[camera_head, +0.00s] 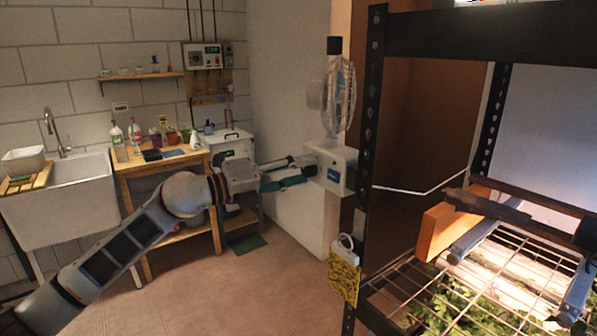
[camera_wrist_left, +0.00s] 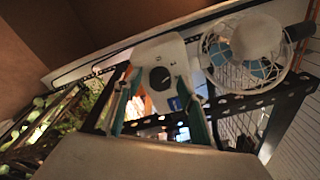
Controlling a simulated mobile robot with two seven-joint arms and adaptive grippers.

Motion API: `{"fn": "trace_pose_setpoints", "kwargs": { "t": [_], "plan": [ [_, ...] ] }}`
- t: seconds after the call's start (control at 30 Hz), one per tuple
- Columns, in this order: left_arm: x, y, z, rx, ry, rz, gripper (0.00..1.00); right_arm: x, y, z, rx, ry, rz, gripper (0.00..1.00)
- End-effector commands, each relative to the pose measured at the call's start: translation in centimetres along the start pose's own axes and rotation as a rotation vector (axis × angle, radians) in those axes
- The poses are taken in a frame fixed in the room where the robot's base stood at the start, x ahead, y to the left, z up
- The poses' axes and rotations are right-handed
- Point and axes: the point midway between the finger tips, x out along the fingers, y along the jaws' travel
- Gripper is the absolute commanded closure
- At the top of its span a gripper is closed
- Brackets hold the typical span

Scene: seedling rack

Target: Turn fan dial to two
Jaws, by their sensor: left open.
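The fan (camera_head: 340,97) stands on a white control box (camera_head: 336,168) beside the rack post. In the left wrist view the fan cage (camera_wrist_left: 245,50) is at the upper right, and the white box (camera_wrist_left: 146,52) faces me with a round dark dial (camera_wrist_left: 160,78). My left gripper (camera_head: 306,168) is open at the left side of the box in the head view. In the wrist view its green-edged fingers (camera_wrist_left: 157,94) stand either side of the dial, with nothing between them. The gap to the dial and its setting are unclear. My right gripper is not clearly seen.
A black metal rack post (camera_head: 371,120) stands right of the box, with a wire shelf (camera_head: 500,262) of plants. A yellow patterned tag (camera_head: 343,279) hangs low on the post. A wooden bench (camera_head: 155,167) and sink (camera_head: 70,190) are behind on the left.

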Motion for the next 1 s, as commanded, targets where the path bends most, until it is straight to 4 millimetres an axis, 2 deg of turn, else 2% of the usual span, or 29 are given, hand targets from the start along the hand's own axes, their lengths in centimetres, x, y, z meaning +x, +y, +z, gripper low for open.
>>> {"fn": "trace_pose_setpoints", "kwargs": {
  "t": [0.07,0.2,0.23,0.67,1.0],
  "plan": [
    [-0.02,-0.01,0.00,0.000,0.000,0.000,0.59,0.00,-0.01,0.02,0.000,0.000,0.000,0.60],
    [-0.03,-0.02,0.00,0.000,0.000,-0.001,0.96,0.00,-0.01,0.03,0.000,-0.001,0.000,0.60],
    [-0.03,-0.02,0.00,0.000,0.000,-0.001,0.98,0.00,0.00,0.03,0.000,-0.001,0.000,0.60],
    [-0.05,-0.07,0.05,0.064,0.003,0.006,0.98,-0.13,0.04,-0.16,0.000,-0.001,0.000,0.60],
    [-0.04,-0.25,0.10,0.319,0.017,0.028,0.98,-0.45,0.12,-0.68,0.000,0.000,0.001,0.60]
  ]
}}
